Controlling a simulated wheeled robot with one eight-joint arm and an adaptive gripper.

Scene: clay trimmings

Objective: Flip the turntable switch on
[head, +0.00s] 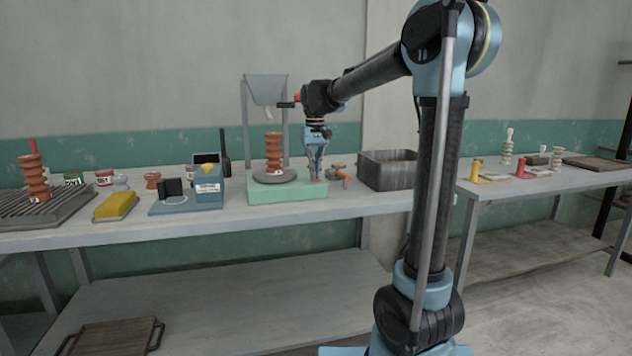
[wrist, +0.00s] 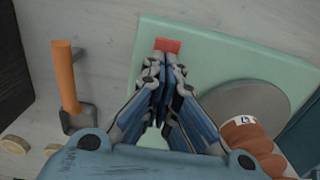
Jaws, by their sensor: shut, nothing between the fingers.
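The turntable has a pale green base (head: 270,196) and a round grey disc (head: 275,178). A ribbed terracotta piece (head: 273,152) with a small label stands on the disc. In the wrist view, the red switch (wrist: 168,45) sits on the green base (wrist: 205,50), near its edge and apart from the grey disc (wrist: 255,97). My gripper (head: 316,178) points down over the right part of the base. In the wrist view, my gripper's (wrist: 165,62) fingertips are together and empty, right beside the switch. I cannot tell whether they touch it. The switch's on or off position is unclear.
A grey hopper (head: 265,90) stands on posts behind the turntable. An orange-handled tool (wrist: 67,80) lies close beside the base. A dark metal bin (head: 388,172) is to the right. A blue box (head: 208,190) and a yellow sponge-like block (head: 116,207) are to the left.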

